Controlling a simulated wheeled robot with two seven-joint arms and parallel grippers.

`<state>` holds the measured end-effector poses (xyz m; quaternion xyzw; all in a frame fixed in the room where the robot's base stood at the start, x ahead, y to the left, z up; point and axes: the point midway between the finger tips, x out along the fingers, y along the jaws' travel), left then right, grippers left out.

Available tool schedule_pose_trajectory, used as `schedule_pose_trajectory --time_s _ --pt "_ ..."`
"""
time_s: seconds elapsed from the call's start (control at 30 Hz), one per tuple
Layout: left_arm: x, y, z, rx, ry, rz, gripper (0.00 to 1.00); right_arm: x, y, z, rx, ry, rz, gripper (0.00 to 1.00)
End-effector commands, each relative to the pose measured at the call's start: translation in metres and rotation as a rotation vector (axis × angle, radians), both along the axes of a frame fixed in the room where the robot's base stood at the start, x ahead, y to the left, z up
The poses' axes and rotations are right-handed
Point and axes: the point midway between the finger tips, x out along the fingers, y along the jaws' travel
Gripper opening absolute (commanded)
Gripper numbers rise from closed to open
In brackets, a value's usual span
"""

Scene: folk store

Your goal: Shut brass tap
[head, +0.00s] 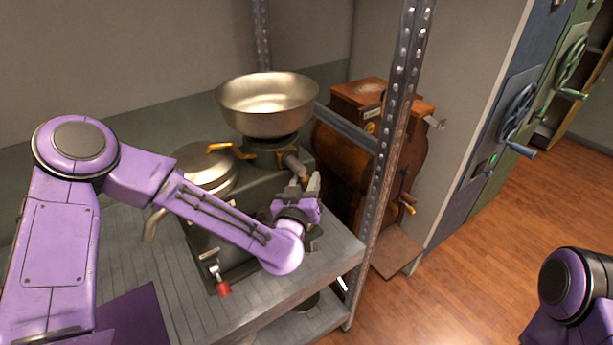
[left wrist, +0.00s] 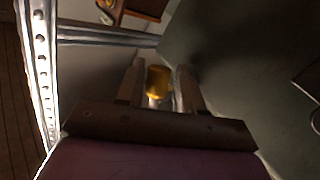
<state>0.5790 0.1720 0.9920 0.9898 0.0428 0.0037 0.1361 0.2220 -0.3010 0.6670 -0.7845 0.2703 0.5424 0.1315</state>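A metal separator stands on the grey slatted table, with a wide steel bowl (head: 267,100) on top. A brass tap handle (head: 230,150) sticks out to the left below the bowl. A grey metal spout (head: 292,163) points down right from the same housing. My left gripper (head: 304,186) is just below and right of this spout, with its fingers apart. In the left wrist view, a short brass-coloured cylinder (left wrist: 158,82) shows between or beyond the fingers of my left gripper (left wrist: 158,78); I cannot tell whether it touches them or which part it is. My right gripper is out of view.
A red-knobbed crank (head: 222,287) hangs at the separator's front. A perforated steel post (head: 385,150) rises close right of my left gripper. A wooden machine (head: 362,145) stands behind it. Cabinets with handwheels (head: 517,112) line the right; the wooden floor there is clear.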

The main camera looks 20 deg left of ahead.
Motion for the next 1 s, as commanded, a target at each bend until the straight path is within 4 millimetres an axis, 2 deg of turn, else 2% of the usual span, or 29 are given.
schedule_pose_trajectory --time_s 0.1,0.33,0.43,0.47,0.77,0.87,1.0 --pt "0.007 0.000 0.000 -0.001 0.001 0.000 0.36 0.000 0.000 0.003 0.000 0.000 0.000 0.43" --pt "0.008 0.000 -0.001 -0.001 0.002 -0.001 0.36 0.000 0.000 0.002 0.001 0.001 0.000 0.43" --pt "0.008 0.000 -0.001 -0.001 0.002 -0.001 0.03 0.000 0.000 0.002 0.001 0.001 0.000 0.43" --pt "0.008 0.000 -0.001 -0.001 0.002 -0.001 0.00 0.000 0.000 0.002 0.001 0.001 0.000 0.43" --pt "0.009 -0.001 -0.004 -0.013 -0.017 -0.002 0.00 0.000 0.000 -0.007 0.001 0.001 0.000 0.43" --pt "0.010 -0.002 -0.006 -0.034 -0.045 -0.002 0.00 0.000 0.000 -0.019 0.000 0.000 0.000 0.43" --pt "0.013 -0.004 -0.008 -0.083 -0.111 -0.002 0.00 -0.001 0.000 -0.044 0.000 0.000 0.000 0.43"
